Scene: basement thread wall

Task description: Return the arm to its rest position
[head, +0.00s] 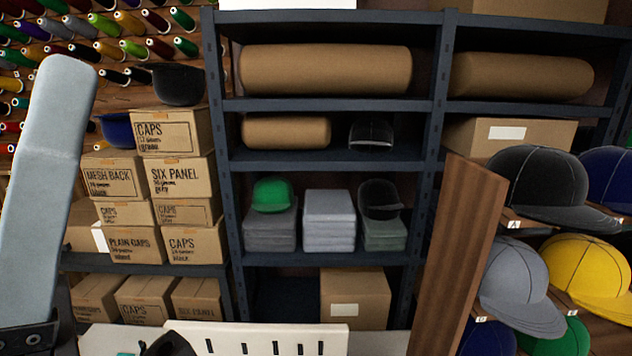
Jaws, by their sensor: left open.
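My left arm (45,190) rises along the left side of the head view as a pale grey link with a dark bracket at its foot. A dark shape at the bottom edge, left of centre, looks like my left gripper (168,344). It is mostly cut off by the frame, in front of a white slotted panel (255,338). I see nothing held in it. My right arm and right gripper do not show.
A dark shelf rack (435,160) holds brown rolls, folded stacks and caps. Labelled cartons (180,180) stand behind my arm, beside a wall of thread spools (105,48). At right, a wooden board (460,250) edges a display of caps (540,190).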

